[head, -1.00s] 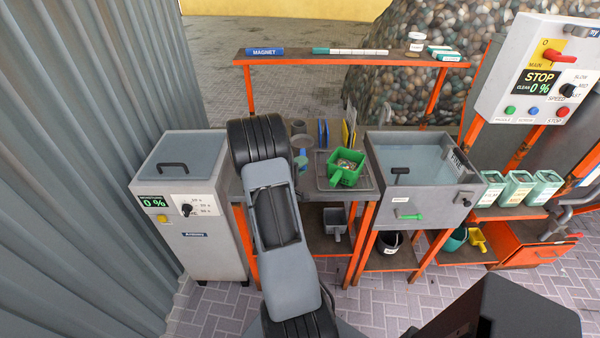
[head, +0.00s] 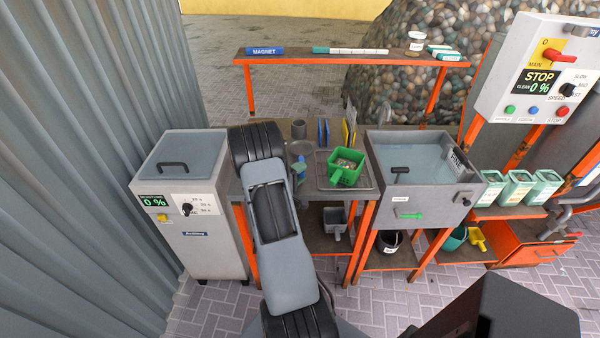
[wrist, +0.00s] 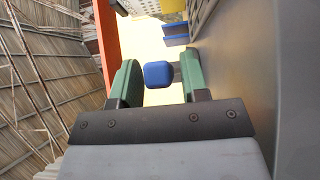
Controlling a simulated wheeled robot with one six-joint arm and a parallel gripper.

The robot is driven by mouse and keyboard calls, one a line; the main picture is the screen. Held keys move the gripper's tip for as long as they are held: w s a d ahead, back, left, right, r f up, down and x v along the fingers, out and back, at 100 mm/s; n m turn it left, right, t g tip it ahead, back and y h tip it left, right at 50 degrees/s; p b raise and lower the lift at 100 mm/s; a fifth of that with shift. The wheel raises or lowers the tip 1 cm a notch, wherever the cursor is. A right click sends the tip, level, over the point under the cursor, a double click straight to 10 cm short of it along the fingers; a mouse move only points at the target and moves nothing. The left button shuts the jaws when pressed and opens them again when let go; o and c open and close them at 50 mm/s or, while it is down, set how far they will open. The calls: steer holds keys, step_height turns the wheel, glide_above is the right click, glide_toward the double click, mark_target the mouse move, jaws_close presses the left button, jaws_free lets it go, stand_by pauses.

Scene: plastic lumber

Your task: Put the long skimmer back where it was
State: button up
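A green scoop-like container (head: 346,166) stands on a tray (head: 372,181) to the right. A water basin (head: 425,160) is further right; a grey moisture cabinet (head: 170,190) stands left.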

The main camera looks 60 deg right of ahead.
steer(key=shift+o, duration=0.6)
steer(key=shift+r, duration=0.15)
steer(key=w+a+b, duration=0.1)
steer(key=w+a, duration=0.1)
steer(key=a, duration=0.9)
steer(key=shift+a, duration=0.4)
